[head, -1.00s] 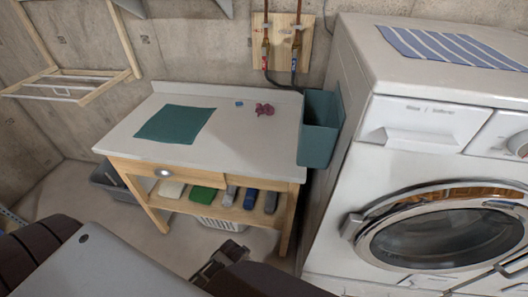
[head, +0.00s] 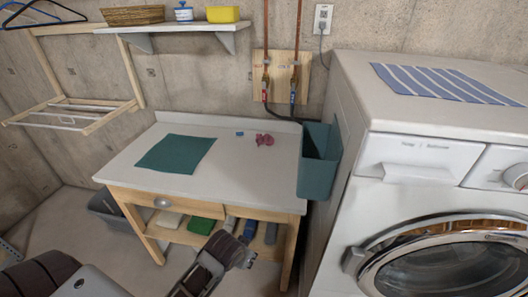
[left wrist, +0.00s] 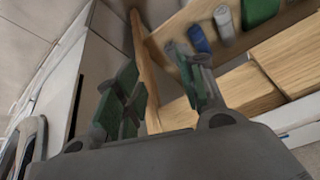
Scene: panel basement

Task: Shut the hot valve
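Two copper pipes with valves run down a wooden board (head: 279,77) on the back wall. The left valve (head: 266,85) has a small red handle and the right valve (head: 293,92) a blue one. The labels above them are too small to read; the red one appears to be the hot valve. My left gripper (head: 236,250) is low in front of the bench, well below and apart from the valves. In the left wrist view its green-padded fingers (left wrist: 165,80) are spread with nothing gripped. My right gripper is out of view.
A white-topped bench (head: 225,146) with a green cloth (head: 175,154) stands below the valves. A teal bin (head: 318,172) sits between it and the washing machine (head: 425,160). A wall shelf (head: 180,31) and drying rack (head: 75,114) are at left.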

